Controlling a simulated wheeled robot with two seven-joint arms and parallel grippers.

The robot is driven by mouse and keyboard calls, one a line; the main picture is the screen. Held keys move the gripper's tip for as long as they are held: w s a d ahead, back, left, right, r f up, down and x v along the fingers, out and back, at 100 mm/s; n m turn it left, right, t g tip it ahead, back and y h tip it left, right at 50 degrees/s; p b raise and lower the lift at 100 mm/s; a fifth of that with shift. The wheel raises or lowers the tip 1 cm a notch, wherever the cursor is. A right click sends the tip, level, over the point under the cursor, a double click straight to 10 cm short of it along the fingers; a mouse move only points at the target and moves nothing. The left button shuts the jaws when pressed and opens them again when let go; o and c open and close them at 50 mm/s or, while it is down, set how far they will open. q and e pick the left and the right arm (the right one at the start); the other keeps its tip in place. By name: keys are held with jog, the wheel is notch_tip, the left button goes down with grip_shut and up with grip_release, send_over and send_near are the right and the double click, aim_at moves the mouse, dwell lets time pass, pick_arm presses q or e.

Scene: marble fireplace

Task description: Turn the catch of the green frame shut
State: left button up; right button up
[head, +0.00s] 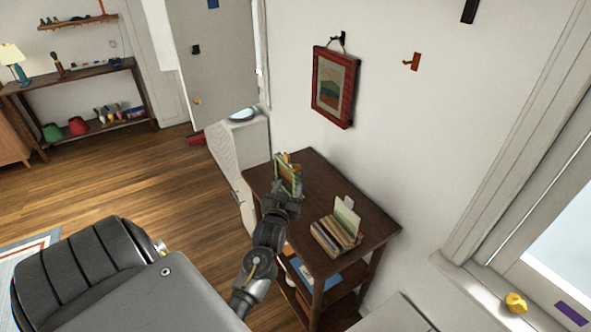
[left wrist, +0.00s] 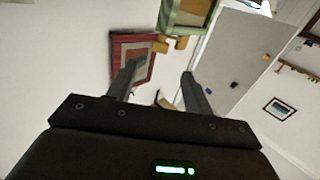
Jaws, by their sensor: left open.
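The green frame (head: 287,174) stands on the dark wooden table near its far left end, with small yellow-tan parts at its top. In the left wrist view the green frame (left wrist: 187,14) is cut off by the upper edge. A tan piece (left wrist: 161,44) beside it may be its catch; I cannot tell its position for sure. My left gripper (head: 285,190) is just in front of the frame and hides its lower part. In the left wrist view its fingers (left wrist: 161,72) are apart, with nothing held between them. My right gripper is out of view.
The wooden table (head: 372,222) also carries a holder with cards (head: 338,229) at its near end. A red-framed picture (head: 335,87) hangs on the wall behind, beside an orange hook (head: 412,61). A window sill (head: 480,284) is at the right. Open floor (head: 130,185) lies left.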

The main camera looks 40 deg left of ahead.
aim_at(296, 167)
pick_arm(q)
jog(key=p+x, duration=0.2)
jog(key=x, duration=0.7)
jog(key=shift+w+a+f, duration=0.1)
jog(key=shift+w+a, duration=0.05)
jog(key=shift+w, duration=0.15)
jog(key=c, duration=1)
